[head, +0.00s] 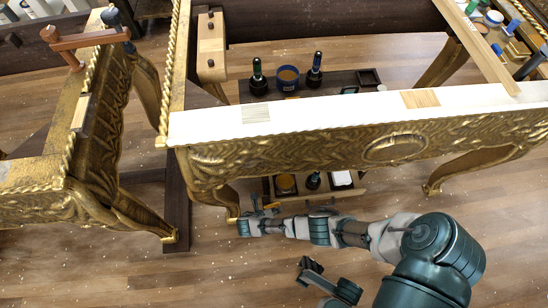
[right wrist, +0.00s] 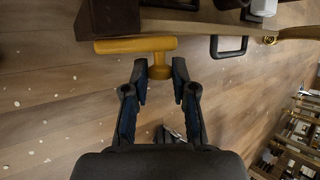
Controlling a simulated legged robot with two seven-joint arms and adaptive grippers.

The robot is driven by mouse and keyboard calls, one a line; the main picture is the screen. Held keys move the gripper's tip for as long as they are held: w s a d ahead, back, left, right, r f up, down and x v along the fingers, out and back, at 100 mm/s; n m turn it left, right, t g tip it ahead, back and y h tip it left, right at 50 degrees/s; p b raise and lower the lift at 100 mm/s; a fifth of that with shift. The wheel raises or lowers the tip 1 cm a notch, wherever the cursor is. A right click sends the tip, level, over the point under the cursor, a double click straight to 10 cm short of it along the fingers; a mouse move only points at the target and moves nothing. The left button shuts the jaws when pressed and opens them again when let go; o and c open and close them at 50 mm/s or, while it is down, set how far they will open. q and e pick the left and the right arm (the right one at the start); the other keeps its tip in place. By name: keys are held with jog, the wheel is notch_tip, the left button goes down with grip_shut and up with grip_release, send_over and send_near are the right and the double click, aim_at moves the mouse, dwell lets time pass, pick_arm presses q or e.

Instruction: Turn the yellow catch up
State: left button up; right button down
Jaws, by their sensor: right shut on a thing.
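The yellow catch (right wrist: 118,45) shows in the right wrist view as a bar with a short stem and round knob. Its bar lies nearly level in that picture, beside a dark block. My right gripper (right wrist: 159,70) has its two fingers on either side of the stem and is shut on the catch. In the head view my right arm reaches left to below the front of the gilt console (head: 330,146). The catch is too small there to make out clearly.
A black handle (right wrist: 229,47) is to the right of the catch. A low shelf with bottles and a bowl is under the console's front edge. A gilt side table (head: 100,130) stands at the left. The wooden floor (head: 110,270) in front is mostly clear.

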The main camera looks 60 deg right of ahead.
jog(key=shift+a, duration=0.25)
jog(key=c, duration=0.9)
grip_release()
jog(key=shift+c, duration=0.2)
jog(key=shift+w, duration=0.1)
jog(key=v, duration=1.2)
